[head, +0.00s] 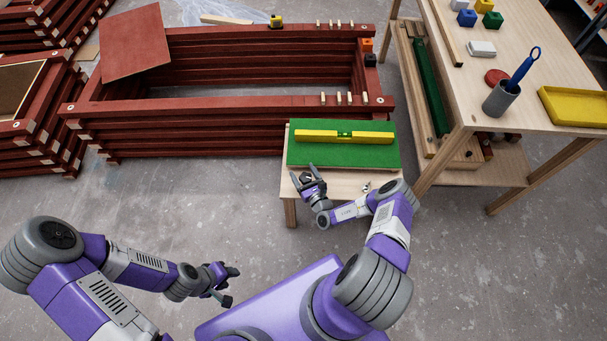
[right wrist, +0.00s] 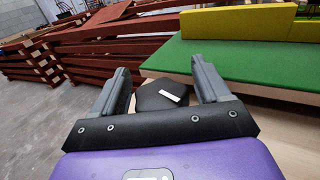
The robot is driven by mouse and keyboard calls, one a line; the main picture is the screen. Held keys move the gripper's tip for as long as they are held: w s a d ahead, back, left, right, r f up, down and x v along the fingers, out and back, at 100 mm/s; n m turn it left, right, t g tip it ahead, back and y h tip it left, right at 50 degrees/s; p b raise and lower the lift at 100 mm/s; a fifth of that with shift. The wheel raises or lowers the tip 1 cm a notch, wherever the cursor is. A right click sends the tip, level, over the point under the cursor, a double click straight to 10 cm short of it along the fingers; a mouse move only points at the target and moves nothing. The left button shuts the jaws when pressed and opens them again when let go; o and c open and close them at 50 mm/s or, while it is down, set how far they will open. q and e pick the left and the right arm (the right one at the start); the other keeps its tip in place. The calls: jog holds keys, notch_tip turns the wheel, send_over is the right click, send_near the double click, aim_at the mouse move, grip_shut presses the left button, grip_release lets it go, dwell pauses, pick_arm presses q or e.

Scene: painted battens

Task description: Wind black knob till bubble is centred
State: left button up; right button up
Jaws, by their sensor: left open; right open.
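The black knob (right wrist: 152,97) shows in the right wrist view with a pale mark on its top. My right gripper (right wrist: 161,76) is open, with one finger on each side of the knob; I cannot tell whether either finger touches it. In the head view my right gripper (head: 303,172) is at the front left of the green board (head: 345,155) and largely hides the knob. A yellow spirit level (head: 310,136) lies along the board with a green vial (head: 344,133); the bubble is too small to read. My left gripper (head: 228,286) is open and empty over the floor.
The board rests on a small wooden stand (head: 346,184). Red batten frames (head: 190,137) stand behind and left. A wooden workbench (head: 545,135) at right holds a grey cup (head: 500,98) and yellow tray (head: 575,107). Grey floor at front left is clear.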

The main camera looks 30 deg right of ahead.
jog(key=c, duration=1)
jog(key=shift+o, duration=0.2)
jog(key=m+h+p, duration=0.1)
jog(key=h+p, duration=0.1)
jog(key=shift+r+m+h, duration=0.15)
jog(key=shift+m+h, duration=0.25)
jog(key=shift+s+d+m+g+h+p, duration=0.15)
jog(key=shift+m+g+h+p, duration=0.55)
jog(key=shift+h, duration=0.5)
jog(key=shift+d+m+h, duration=0.2)
jog(key=shift+m+h, duration=0.5)
jog(key=shift+h, duration=0.1)
jog(key=o, duration=1)
jog(key=shift+c, duration=0.2)
